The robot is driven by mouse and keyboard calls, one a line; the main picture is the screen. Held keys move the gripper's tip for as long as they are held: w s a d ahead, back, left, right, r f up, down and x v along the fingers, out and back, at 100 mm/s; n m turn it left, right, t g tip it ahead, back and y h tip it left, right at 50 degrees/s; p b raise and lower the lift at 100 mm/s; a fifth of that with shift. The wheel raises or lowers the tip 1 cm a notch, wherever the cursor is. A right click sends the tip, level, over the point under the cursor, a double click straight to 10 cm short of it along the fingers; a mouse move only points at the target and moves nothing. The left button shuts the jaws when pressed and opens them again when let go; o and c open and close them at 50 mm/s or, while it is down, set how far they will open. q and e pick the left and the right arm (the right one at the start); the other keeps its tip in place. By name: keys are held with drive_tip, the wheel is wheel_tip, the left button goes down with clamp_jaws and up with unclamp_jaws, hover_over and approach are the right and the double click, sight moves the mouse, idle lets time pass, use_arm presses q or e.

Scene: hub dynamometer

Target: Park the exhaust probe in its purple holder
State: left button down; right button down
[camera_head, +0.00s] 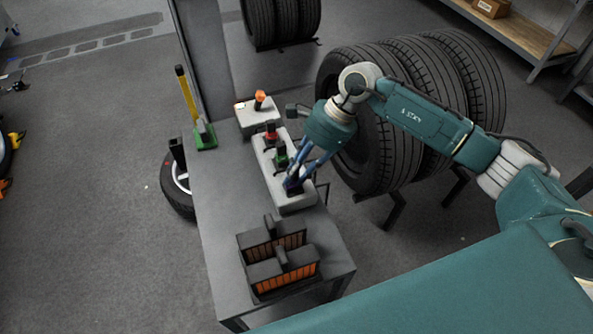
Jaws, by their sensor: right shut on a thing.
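My right gripper (298,174) reaches in from the right, pointing down over the near end of a long pale grey block on the table. It is shut on a small dark thing, apparently the exhaust probe, which the fingers mostly hide. A dark purple holder (293,188) shows right at the fingertips, on the near part of the block. I cannot tell how deep the probe sits in it or whether it touches. My left gripper is not in view.
The grey block (298,203) also carries a green holder (281,156) and a red holder (271,132). Behind it stands a smaller block with an orange-topped piece (260,97). A yellow rod (186,92), black-orange modules (286,270) and large tyres (372,158) stand around. The table's left side is clear.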

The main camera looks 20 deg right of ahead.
drive_tip(key=c, duration=1.4)
unclamp_jaws()
drive_tip(key=v, duration=1.2)
